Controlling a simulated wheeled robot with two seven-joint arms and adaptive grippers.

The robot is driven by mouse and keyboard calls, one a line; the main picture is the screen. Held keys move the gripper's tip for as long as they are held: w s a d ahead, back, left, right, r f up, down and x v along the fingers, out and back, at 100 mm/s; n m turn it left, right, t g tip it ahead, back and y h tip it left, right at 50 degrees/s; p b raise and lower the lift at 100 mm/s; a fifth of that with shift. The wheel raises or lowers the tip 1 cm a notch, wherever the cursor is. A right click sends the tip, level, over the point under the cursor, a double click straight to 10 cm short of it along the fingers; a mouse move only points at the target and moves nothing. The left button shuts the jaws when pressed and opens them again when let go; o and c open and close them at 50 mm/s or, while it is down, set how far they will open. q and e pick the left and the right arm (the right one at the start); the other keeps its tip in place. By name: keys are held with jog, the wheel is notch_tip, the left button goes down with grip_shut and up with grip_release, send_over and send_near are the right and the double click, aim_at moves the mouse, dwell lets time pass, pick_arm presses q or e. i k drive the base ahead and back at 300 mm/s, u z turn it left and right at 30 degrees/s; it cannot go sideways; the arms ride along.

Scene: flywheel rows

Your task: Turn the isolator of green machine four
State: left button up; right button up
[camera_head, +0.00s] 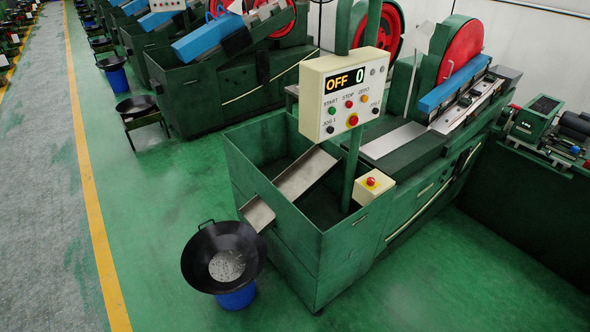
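A green machine (290,255) with a red flywheel (461,48) stands in the middle and right of the head view. I see no number on it, so I cannot tell whether it is machine four. Its cream control panel (320,110) on a post reads OFF and 0, with labelled buttons below, including START, STOP and ZERO. A small cream box (371,186) with a red button sits on the rim of its bin. I cannot make out an isolator. Neither of my grippers is in view.
A black pan (196,262) with small metal pieces stands on a blue bucket (237,297) under the chute (258,212). More green machines (205,88) line the back left. A small lathe-like machine (545,120) is at right. Green floor (160,200) and a grey aisle (45,200) are clear.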

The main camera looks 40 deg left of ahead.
aim_at(371, 181)
jog(key=u, duration=1.05)
jog(key=i, duration=1.65)
